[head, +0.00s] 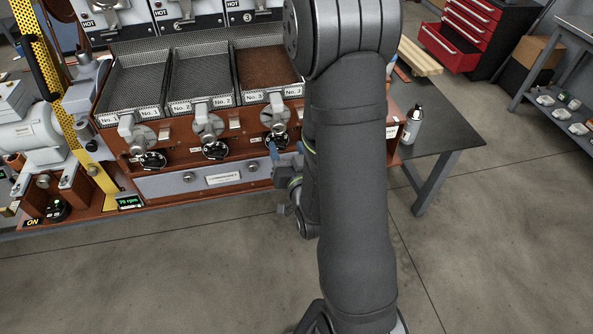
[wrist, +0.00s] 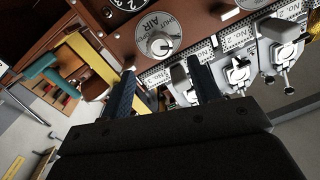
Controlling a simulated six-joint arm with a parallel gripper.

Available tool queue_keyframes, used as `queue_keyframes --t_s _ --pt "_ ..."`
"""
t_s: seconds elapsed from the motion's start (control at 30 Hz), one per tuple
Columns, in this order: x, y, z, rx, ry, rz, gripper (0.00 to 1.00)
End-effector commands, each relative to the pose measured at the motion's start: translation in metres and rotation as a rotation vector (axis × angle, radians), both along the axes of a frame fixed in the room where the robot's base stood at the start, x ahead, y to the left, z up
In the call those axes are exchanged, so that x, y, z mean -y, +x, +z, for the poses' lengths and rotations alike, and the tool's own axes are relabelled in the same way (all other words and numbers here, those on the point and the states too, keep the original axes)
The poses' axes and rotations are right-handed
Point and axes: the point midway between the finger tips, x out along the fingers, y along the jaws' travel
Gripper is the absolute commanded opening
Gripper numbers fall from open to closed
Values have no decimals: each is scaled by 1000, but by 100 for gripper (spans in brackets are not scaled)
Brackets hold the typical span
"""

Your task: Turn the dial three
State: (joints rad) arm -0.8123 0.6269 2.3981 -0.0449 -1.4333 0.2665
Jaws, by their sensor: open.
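In the head view the third black dial (head: 281,138) sits on the brown roaster front, below the No. 3 tray. My gripper (head: 280,152) is beside its lower edge, with a blue finger showing there; my dark arm hides much of the rest. In the wrist view my gripper (wrist: 160,66) is open, its two blue fingers spread with nothing held between them. A round grey plate marked AIR with a pale knob (wrist: 159,45) lies just beyond the fingertips. A black numbered dial (wrist: 124,4) is cut off by the top edge. I cannot tell whether either finger touches a dial.
Two other black dials (head: 153,160) and (head: 215,150) sit to the left, below the No. 1 tray (head: 134,86) and No. 2 tray (head: 201,80). The No. 3 tray (head: 266,68) holds brown grounds. A bottle (head: 412,126) stands to the right of my arm. The floor in front is clear.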

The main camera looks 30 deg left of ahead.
Motion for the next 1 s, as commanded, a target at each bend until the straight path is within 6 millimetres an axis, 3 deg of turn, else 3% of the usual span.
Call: queue_keyframes --t_s 0.2,0.4,1.0 --pt "37 -33 0 -2 -2 1 57" --pt "56 -49 1 -1 -1 1 57" --pt "61 -53 2 0 0 1 57"
